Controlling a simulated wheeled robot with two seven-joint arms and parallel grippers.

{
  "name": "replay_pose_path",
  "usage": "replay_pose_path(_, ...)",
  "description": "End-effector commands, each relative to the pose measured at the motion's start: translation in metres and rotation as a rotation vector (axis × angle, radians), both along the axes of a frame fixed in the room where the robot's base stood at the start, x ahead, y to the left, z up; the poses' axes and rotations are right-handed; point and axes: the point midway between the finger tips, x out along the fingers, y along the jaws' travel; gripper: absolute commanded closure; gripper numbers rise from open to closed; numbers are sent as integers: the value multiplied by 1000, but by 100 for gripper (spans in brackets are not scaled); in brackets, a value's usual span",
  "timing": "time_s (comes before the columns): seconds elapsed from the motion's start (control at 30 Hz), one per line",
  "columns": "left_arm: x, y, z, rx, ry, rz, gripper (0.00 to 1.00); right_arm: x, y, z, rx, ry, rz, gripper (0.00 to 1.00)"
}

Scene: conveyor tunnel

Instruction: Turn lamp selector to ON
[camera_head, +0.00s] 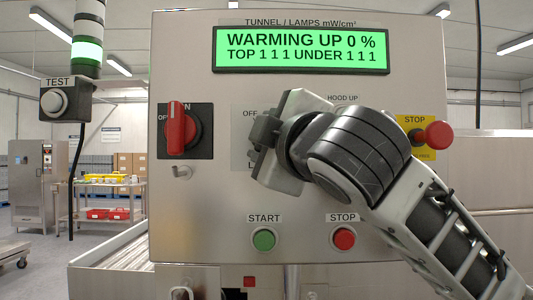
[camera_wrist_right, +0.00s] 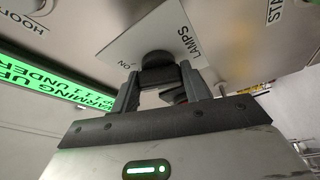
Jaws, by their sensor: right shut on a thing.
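The lamp selector (camera_wrist_right: 157,58) is a black knob on a pale plate lettered LAMPS and ON in the right wrist view. My right gripper (camera_wrist_right: 158,80) is shut on the knob, one finger on each side. The exact angle of the knob's pointer cannot be told. The green display (camera_head: 301,50) reads WARMING UP 0 % and TOP 1 1 1 UNDER 1 1 1. My left gripper is not in view.
A red rotary switch (camera_head: 178,128) stands upright left of the gripper. A green START button (camera_head: 264,239) and a red STOP button (camera_head: 343,239) sit below. A red emergency stop (camera_head: 437,134) juts out on the right, close to my right arm.

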Motion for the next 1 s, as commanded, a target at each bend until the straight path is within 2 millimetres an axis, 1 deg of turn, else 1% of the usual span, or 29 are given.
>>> replay_pose_path(0.03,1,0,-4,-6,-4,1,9,0,1,-5,28,3,1,77)
replay_pose_path(0.33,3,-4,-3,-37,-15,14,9,0,0,-3,143,3,-1,77)
replay_pose_path(0.87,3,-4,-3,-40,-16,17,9,0,1,-2,168,3,-2,77)
replay_pose_path(0.9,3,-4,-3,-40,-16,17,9,0,1,-2,168,3,-2,52)
replay_pose_path(0.97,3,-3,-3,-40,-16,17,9,0,1,-2,168,3,-1,35)
replay_pose_path(1.0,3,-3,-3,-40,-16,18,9,0,1,-2,168,3,-1,33)
